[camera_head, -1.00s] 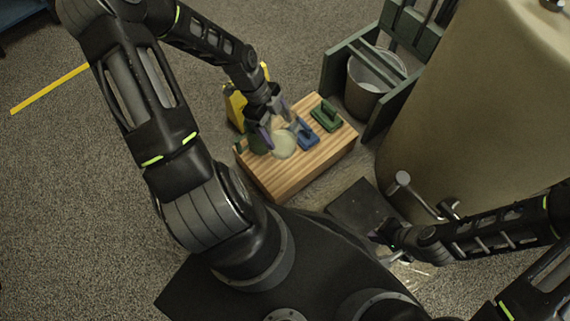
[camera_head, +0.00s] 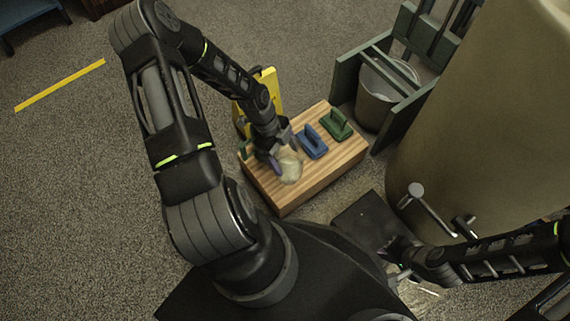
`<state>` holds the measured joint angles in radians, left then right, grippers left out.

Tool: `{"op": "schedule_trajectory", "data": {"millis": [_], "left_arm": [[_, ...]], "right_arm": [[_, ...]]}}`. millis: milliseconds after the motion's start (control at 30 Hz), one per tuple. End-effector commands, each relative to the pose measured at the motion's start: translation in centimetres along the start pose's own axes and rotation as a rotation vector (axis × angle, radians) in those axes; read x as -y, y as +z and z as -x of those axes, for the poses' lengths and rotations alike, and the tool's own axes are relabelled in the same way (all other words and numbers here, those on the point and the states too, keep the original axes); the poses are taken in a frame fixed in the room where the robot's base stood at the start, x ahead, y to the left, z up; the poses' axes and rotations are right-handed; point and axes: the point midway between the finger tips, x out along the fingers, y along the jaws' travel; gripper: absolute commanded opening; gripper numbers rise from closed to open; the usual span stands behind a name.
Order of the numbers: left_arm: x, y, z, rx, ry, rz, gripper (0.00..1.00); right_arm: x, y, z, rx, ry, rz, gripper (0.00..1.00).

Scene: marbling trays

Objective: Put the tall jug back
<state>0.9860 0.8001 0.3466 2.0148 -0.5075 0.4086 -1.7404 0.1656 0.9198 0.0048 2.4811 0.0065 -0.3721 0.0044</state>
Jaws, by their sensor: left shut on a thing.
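A pale, translucent jug-like vessel (camera_head: 290,168) shows at the front of the wooden box (camera_head: 290,202). I take it for the tall jug. My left gripper (camera_head: 277,158) is shut on it from above and partly hides it. I cannot tell whether the vessel touches the box top. My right gripper (camera_head: 398,262) is low at the lower right, beside a dark flat plate, away from the vessel. Its fingers are too small and dark to read.
A blue handled block (camera_head: 312,143) and a green handled block (camera_head: 336,126) lie on the box. A yellow object (camera_head: 267,85) stands behind it. A grey bucket (camera_head: 376,100) in a green frame and a large tan cylinder (camera_head: 480,130) stand to the right.

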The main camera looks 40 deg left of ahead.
Motion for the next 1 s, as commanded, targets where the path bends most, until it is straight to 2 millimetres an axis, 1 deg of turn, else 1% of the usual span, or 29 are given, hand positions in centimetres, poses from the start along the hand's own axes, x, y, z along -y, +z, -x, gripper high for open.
{"op": "schedule_trajectory", "data": {"millis": [267,367,500,600,1000], "left_arm": [[0.0,0.0,-0.1,0.0,0.0,0.0,0.07],[0.0,0.3,-0.9,-0.001,0.002,0.0,0.07],[0.0,1.2,-3.0,-0.001,0.003,0.0,0.07],[0.0,1.6,-4.0,-0.001,0.001,-0.001,0.07],[0.0,1.8,-4.3,0.0,0.001,-0.001,0.07]], "right_arm": [[0.0,0.0,0.0,0.0,0.0,0.001,0.0],[-0.1,0.0,-0.5,-0.002,0.0,0.001,0.0],[-0.4,-0.1,-1.4,-0.006,0.0,0.0,0.0],[-0.5,-0.2,-1.8,-0.009,0.0,0.0,0.0],[-0.6,-0.2,-2.0,-0.01,0.0,0.0,0.0]]}}
